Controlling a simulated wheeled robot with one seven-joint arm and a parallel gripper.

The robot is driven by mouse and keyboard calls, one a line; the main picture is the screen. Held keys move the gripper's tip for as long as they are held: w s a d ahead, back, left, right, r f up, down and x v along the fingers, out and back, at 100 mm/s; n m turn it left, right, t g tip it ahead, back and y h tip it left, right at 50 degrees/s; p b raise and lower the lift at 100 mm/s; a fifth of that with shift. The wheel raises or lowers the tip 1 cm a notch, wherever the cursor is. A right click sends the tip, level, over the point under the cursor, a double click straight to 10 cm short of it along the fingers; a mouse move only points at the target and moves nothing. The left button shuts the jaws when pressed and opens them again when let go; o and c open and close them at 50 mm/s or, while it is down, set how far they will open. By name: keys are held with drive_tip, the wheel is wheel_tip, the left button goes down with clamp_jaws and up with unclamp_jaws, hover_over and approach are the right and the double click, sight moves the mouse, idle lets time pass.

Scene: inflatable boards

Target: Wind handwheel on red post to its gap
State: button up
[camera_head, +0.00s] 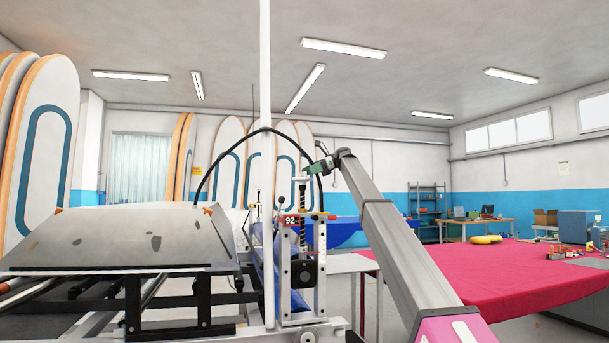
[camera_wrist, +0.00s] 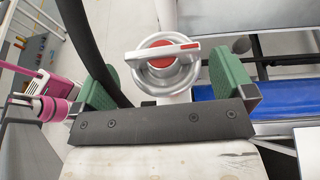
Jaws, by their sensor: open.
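In the wrist view, the grey handwheel (camera_wrist: 163,70) has a round rim, a red centre and a straight bar across it with a red mark at its right end. My gripper (camera_wrist: 166,82) is open, with one green-padded finger on each side of the wheel and gaps between pads and rim. In the head view, my gripper (camera_head: 313,168) is over the top of a threaded screw (camera_head: 303,198) on a grey post frame (camera_head: 284,270) with red parts and a "92" label (camera_head: 291,220). The handwheel is hard to make out there, and the gap cannot be read.
A black hose (camera_head: 225,152) arches over the post; it also passes close by the left finger in the wrist view (camera_wrist: 88,45). A metal tray-like hood (camera_head: 120,238) stands left. A pink-covered table (camera_head: 480,272) fills the right. Boards lean at the back.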

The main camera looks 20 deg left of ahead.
drive_tip(key=v, duration=0.6)
drive_tip(key=shift+w+d, duration=0.2)
drive_tip(key=shift+d, duration=0.1)
drive_tip(key=shift+r, duration=0.1)
